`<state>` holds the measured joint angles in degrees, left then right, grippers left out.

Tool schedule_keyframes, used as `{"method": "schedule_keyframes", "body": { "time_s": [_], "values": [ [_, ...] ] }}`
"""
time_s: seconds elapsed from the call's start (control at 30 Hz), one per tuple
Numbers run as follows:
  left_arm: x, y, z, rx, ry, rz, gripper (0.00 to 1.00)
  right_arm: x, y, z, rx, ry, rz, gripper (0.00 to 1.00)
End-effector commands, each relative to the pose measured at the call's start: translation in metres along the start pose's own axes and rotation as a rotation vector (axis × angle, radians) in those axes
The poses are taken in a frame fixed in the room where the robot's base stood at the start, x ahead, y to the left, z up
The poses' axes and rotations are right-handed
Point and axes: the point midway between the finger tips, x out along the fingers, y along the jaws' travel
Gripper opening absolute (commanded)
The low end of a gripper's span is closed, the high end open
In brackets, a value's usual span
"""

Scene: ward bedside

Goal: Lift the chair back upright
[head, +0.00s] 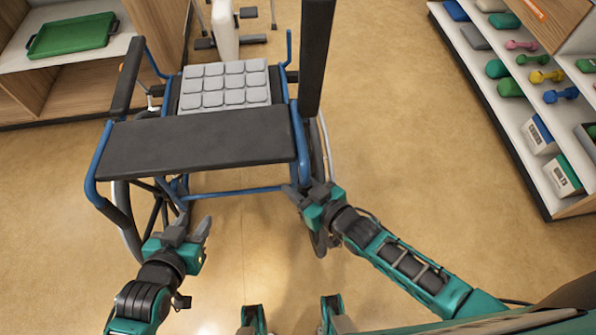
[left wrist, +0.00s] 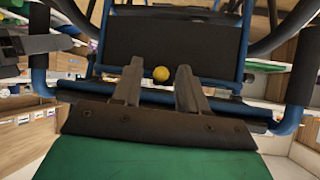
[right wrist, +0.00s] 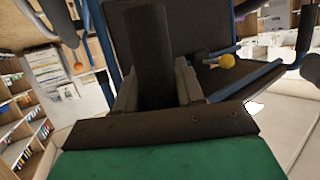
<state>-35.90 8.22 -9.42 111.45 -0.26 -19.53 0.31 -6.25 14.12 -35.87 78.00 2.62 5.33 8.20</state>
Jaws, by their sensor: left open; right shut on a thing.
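The chair is a wheelchair with a blue tube frame, a black back panel (head: 200,138) and a grey padded seat cushion (head: 225,85). In the head view I see it from behind and above; its exact tilt I cannot tell. My right gripper (head: 305,192) is shut at the right rear of the frame. In the right wrist view a dark push handle (right wrist: 150,50) sits between its fingers. My left gripper (head: 192,225) is open and empty behind the back panel, apart from the left push handle (head: 116,217). The left wrist view shows the panel (left wrist: 172,40) beyond its spread fingers.
A shelf (head: 540,125) with dumbbells and boxes stands at the right. A low cabinet (head: 70,55) with a green tray (head: 72,36) is at the upper left. A small yellow ball-like thing (left wrist: 161,73) shows near the chair. Open floor (head: 420,150) lies right of the chair.

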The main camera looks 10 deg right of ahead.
Motion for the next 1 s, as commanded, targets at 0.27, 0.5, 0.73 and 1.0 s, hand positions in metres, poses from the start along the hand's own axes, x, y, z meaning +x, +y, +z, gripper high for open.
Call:
{"method": "schedule_keyframes", "body": {
  "time_s": [0.27,0.5,0.73,1.0],
  "values": [
    [-0.026,-0.002,-0.036,0.001,0.001,-0.003,0.43,-0.016,-0.004,-0.024,0.063,-0.100,-0.019,0.00],
    [-0.034,-0.002,-0.049,0.001,0.002,-0.003,0.43,-0.020,-0.006,-0.031,0.097,-0.152,-0.028,0.00],
    [-0.036,-0.002,-0.052,0.001,0.002,-0.003,0.43,-0.022,-0.007,-0.033,0.110,-0.171,-0.031,0.00],
    [-0.036,-0.002,-0.052,0.001,0.003,-0.003,0.43,-0.021,-0.007,-0.033,0.112,-0.171,-0.032,0.00]
  ]
}}
